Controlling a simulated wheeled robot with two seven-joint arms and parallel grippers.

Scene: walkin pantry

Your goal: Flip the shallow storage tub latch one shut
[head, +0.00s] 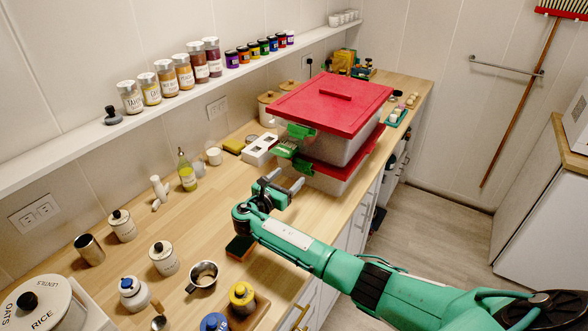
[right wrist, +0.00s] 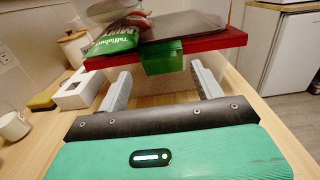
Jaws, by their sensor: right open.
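Two clear tubs with red lids are stacked on the counter in the head view. The lower, shallower tub (head: 335,180) has a green latch (head: 302,167) on its near end. The upper, deeper tub (head: 352,145) has a green latch (head: 300,131) at its lid edge. My right gripper (head: 284,182) is open and empty just in front of the lower tub's near end. In the right wrist view, a green latch (right wrist: 163,57) hangs at the red lid's rim (right wrist: 215,42), beyond and between the open fingers (right wrist: 160,78). Whether it is fastened is unclear. My left gripper is out of view.
A green printed packet (right wrist: 115,38) shows above the lid's left side in the wrist view. A white box with openings (head: 260,150) stands left of the tubs. Jars and a mug (head: 202,277) occupy the near counter. The counter's front edge runs close on the right.

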